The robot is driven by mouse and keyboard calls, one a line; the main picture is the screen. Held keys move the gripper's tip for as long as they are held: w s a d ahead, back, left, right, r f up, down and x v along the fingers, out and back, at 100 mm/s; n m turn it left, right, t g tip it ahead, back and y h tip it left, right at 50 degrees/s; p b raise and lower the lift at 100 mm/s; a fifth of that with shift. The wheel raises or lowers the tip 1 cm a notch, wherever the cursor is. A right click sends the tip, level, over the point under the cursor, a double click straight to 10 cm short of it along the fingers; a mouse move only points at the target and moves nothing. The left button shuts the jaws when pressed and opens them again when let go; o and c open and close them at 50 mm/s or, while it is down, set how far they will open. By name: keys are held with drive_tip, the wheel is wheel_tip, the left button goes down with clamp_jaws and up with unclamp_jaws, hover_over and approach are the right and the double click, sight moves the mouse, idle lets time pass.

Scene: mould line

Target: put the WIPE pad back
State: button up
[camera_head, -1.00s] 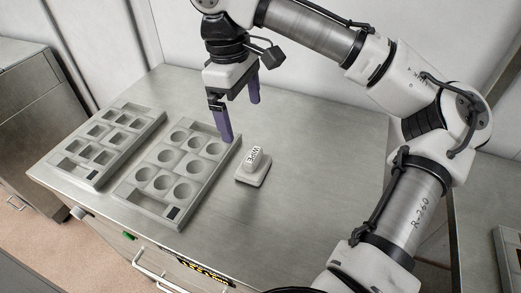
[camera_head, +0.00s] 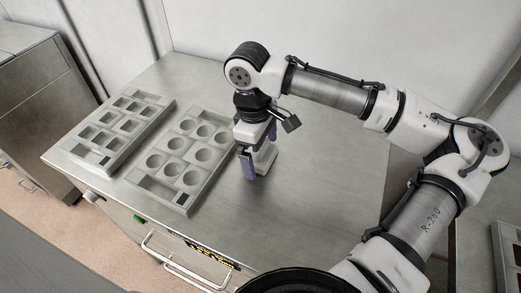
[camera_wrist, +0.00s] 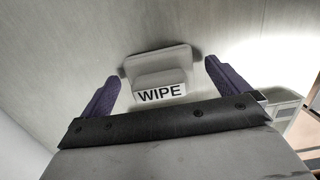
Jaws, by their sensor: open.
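The WIPE pad (camera_head: 267,158) is a pale grey block with a raised grip on a wider base. It rests on the metal table, just right of the mould tray with round hollows. In the wrist view the pad (camera_wrist: 158,72) lies ahead between the two purple fingers, its WIPE label facing me. My gripper (camera_head: 258,160) is low over the pad in the head view and partly hides it. The gripper (camera_wrist: 160,90) is open, with a gap between each finger and the pad's raised grip.
The mould tray with round hollows (camera_head: 158,199) lies left of the pad. A second tray with square hollows (camera_head: 88,154) lies further left. The metal table (camera_head: 310,215) is clear to the right. A wall stands behind the table.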

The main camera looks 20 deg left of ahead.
drive_tip(key=shift+f, duration=0.3)
drive_tip(key=c, duration=1.1)
drive_tip(key=shift+r, duration=0.1)
